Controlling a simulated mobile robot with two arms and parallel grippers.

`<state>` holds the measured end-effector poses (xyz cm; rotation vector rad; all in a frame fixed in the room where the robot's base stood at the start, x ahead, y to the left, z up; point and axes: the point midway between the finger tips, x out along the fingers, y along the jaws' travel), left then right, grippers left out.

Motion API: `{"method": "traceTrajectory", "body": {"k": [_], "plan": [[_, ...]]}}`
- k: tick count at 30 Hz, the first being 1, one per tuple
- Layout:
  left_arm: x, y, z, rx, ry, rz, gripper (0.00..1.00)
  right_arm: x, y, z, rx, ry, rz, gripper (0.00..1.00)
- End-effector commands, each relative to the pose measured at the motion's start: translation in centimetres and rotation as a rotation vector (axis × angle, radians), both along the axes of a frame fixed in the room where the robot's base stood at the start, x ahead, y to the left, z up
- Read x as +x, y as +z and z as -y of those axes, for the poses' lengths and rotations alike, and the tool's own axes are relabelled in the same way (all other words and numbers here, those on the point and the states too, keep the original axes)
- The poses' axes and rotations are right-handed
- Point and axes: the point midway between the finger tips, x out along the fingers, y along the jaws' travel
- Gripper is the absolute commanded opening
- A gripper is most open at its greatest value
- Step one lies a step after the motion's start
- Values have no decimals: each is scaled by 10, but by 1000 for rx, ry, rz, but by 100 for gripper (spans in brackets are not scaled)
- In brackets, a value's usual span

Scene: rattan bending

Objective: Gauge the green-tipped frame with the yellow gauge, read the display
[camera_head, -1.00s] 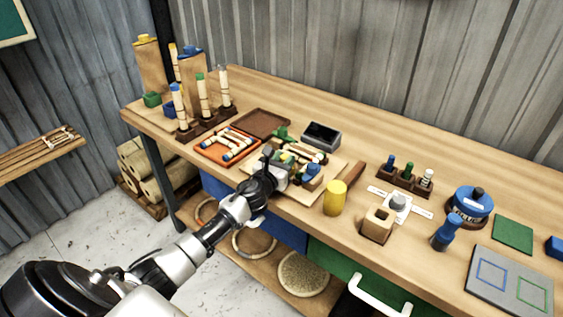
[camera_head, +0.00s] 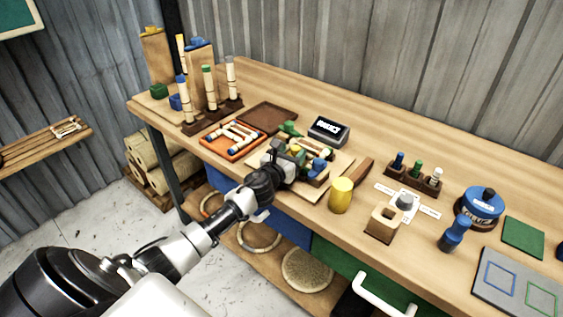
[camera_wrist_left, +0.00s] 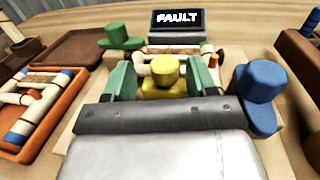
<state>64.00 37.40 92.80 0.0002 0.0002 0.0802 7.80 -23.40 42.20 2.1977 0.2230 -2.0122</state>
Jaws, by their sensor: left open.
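My left gripper (camera_head: 285,160) is over the wooden board (camera_head: 335,182) near the bench's front. In the left wrist view its two green fingers (camera_wrist_left: 162,82) stand apart on either side of the yellow gauge (camera_wrist_left: 167,70); I cannot tell whether they touch it. My right gripper is not in view.
A green knobbed piece (camera_wrist_left: 118,36) and a blue one (camera_wrist_left: 260,82) flank the gauge. An orange tray (camera_head: 232,140) with blue-tipped rattan lies left, beside an empty brown tray (camera_head: 268,115). A yellow cylinder (camera_head: 341,195) and wooden block (camera_head: 384,224) stand right.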

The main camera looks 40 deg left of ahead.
Motion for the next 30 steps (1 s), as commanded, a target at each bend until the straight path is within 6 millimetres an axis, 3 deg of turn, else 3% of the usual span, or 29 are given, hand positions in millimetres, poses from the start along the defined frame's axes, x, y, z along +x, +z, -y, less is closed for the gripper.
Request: {"method": "traceTrajectory", "body": {"k": [9,15,21,30], "plan": [[-59,-2,3,4,0,-3,57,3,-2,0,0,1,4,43],[-86,-2,5,3,2,-3,57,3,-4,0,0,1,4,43],[-96,-1,5,1,3,-2,57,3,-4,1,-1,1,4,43],[-97,0,5,2,1,-1,57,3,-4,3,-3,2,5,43]]}}
